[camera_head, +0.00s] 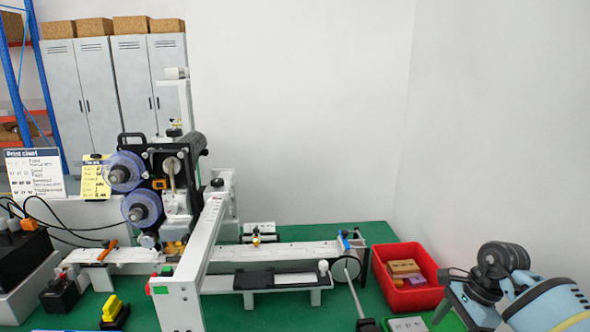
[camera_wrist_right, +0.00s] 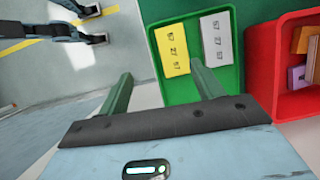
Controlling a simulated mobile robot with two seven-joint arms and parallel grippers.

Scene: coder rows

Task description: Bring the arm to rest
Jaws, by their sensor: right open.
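My right gripper (camera_wrist_right: 160,72) is open and empty in the right wrist view, its two green fingers spread apart. The tray holds a yellow card (camera_wrist_right: 172,52) and a grey-white card (camera_wrist_right: 217,40), both with printed numbers. In the head view my blue and dark right arm (camera_head: 545,302) is at the lower right, beside the red bin. My left arm and gripper do not show.
A red bin (camera_head: 387,255) with tan and purple blocks stands close to my right arm. A white coding machine with purple reels (camera_head: 122,172) and a conveyor fills the green table (camera_head: 378,233). A yellow-and-black object (camera_head: 113,309) is at the front left. A grey floor (camera_wrist_right: 25,110) shows beside the gripper.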

